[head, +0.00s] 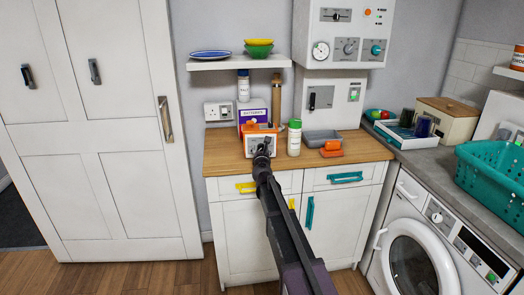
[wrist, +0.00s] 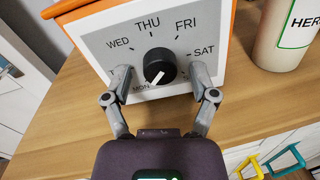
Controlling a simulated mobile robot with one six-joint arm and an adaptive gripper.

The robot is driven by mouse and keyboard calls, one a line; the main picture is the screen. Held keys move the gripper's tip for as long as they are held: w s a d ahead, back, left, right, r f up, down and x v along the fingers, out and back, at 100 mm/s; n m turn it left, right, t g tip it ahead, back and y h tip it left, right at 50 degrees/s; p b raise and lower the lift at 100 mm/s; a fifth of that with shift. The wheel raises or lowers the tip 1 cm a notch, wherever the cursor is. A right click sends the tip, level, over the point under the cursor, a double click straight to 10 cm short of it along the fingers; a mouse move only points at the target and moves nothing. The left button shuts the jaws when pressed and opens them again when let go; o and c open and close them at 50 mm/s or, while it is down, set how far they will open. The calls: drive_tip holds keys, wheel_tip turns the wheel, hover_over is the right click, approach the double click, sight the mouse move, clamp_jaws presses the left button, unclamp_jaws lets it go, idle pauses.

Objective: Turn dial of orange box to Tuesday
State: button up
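The orange box (head: 249,143) stands on the wooden counter, its pale front towards me. In the wrist view the orange box (wrist: 75,7) fills the top middle. Its round black dial (wrist: 160,66) has a white pointer aimed down and left, towards the MON mark. WED, THU, FRI and SAT are legible; I cannot read TUE, and the left finger covers part of the face below WED. My gripper (wrist: 160,77) is open, one finger on each side of the dial with visible gaps. In the head view my gripper (head: 263,148) covers part of the box front.
A white bottle with a green cap (head: 294,138) stands close to the right of the box. An orange item (head: 331,149) and a grey tray (head: 321,136) lie farther right. A purple box (head: 250,117) and a rolling pin (head: 276,100) stand behind. A shelf (head: 238,62) hangs above.

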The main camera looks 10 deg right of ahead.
clamp_jaws()
drive_tip(key=shift+d, duration=0.2)
drive_tip(key=shift+a, duration=0.15)
drive_tip(key=shift+m, duration=0.3)
drive_tip(key=shift+m, duration=0.8)
drive_tip(key=m, duration=0.6)
drive_tip(key=shift+p, duration=0.4)
drive_tip(key=shift+m, duration=0.3)
